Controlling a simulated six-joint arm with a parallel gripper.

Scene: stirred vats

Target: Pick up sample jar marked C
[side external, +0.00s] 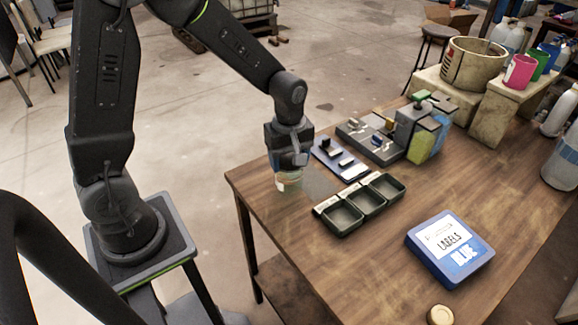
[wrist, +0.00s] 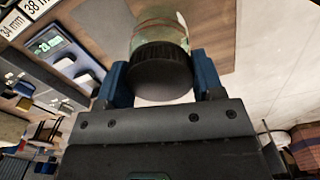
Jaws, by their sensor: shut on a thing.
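A clear glass sample jar (wrist: 160,28) with a black ribbed lid (wrist: 160,72) is between the two blue fingers of my gripper (wrist: 162,80) in the wrist view. The fingers are shut on the lid from both sides. In the side view the jar (side external: 288,181) shows under my gripper (side external: 290,165), at the table's near left edge. The jar looks upright there. I cannot tell whether its base touches the table. No letter mark can be read on the jar in either view.
Three dark green trays (side external: 361,205) stand right of the jar on the wooden table (side external: 395,240). A blue LABELS box (side external: 450,250) and a tan lid (side external: 440,314) are at the front right. Tubs stand at the back.

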